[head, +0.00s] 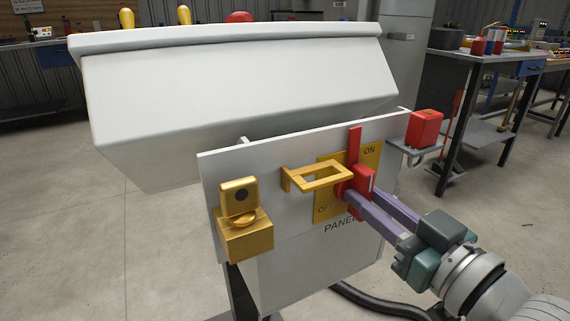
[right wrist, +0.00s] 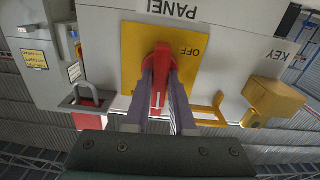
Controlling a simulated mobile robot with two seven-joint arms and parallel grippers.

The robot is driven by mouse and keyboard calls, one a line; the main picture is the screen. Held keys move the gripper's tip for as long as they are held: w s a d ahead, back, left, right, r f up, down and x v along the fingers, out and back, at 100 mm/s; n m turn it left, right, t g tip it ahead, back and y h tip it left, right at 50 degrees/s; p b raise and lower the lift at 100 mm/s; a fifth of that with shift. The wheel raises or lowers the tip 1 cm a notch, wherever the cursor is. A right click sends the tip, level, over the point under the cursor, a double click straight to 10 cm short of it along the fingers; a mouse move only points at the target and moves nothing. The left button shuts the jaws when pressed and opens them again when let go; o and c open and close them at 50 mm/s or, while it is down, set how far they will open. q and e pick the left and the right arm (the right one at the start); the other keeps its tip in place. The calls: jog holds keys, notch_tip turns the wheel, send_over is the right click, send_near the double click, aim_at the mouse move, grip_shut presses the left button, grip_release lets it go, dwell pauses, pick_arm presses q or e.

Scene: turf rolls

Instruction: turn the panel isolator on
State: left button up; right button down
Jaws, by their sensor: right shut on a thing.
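The panel isolator is a red handle (head: 355,146) on a yellow plate (head: 368,160) marked ON at upper right and OFF at lower left. The plate is on a light grey panel board (head: 270,150). The handle stands upright, its upper end beside the word ON. My right gripper (head: 357,194) is shut on the handle near its lower, thicker part. In the right wrist view, the red handle (right wrist: 160,85) sits between the two purple fingers (right wrist: 160,110), and the plate appears upside down with OFF showing. My left gripper is not in view.
A yellow bracket (head: 318,179) juts out just left of the handle. A yellow key box (head: 245,237) is at the board's lower left. A red padlock (head: 424,128) sits on a small shelf to the right. A big white hood (head: 240,90) is behind the board.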

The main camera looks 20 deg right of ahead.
jog(key=shift+m, duration=0.4)
jog(key=c, duration=0.8)
grip_release()
jog(key=shift+o, duration=0.2)
jog(key=s+p, duration=0.1)
jog(key=s, duration=0.9)
jog(key=shift+d+p, duration=0.3)
jog(key=shift+d, duration=0.1)
